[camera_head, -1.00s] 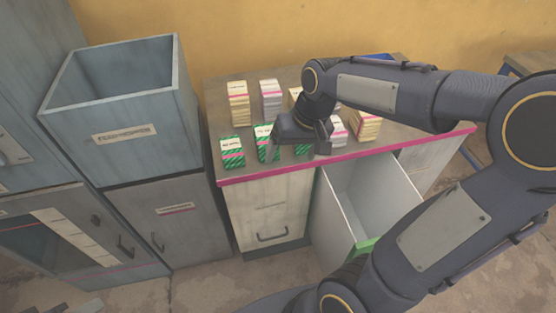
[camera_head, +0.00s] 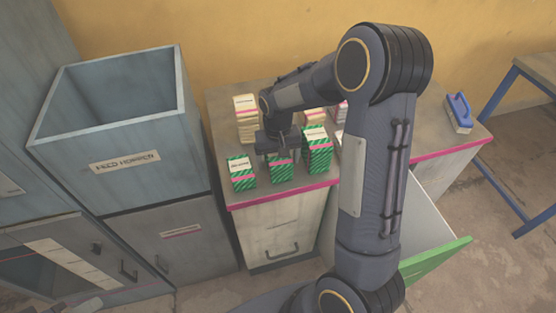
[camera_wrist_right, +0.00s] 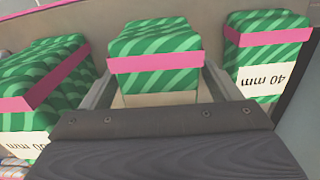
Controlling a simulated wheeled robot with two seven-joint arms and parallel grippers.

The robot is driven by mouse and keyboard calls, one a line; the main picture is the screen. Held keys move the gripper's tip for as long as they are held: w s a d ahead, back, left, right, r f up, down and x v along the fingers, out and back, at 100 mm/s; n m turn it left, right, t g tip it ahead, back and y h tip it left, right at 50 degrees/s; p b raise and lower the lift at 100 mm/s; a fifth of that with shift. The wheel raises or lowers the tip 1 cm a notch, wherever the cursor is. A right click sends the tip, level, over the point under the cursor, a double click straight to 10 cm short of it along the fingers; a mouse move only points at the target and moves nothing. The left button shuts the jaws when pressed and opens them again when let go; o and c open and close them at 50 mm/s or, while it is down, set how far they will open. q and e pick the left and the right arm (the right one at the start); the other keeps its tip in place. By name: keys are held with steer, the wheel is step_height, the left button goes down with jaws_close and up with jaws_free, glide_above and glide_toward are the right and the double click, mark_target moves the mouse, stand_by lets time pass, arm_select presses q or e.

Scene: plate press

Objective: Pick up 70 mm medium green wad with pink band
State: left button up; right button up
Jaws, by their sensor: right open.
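Three green-striped wads with pink bands stand along the front of the cabinet top: a short left one (camera_head: 241,174), a middle one (camera_head: 281,172) and a taller right one (camera_head: 317,152). My right gripper (camera_head: 278,150) is over the middle wad. In the right wrist view the middle wad (camera_wrist_right: 155,45) lies between the two open fingers, with small gaps at its sides. Its label is hidden by the gripper. The short wad (camera_wrist_right: 262,50), at the right there, reads 40 mm. The taller wad (camera_wrist_right: 45,85) is at the left; its label is partly cut off. My left gripper is not in view.
Cream wads (camera_head: 246,115) stand behind the green ones, partly hidden by my right arm. A blue-handled block (camera_head: 459,112) is at the cabinet top's right. The feed hopper (camera_head: 118,165) stands at the left. An open drawer with a green front edge (camera_head: 437,258) juts out below.

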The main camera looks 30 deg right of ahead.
steer(key=shift+f, duration=0.1)
steer(key=shift+c, duration=0.2)
steer(key=c, duration=1.1)
steer(key=shift+o, duration=0.2)
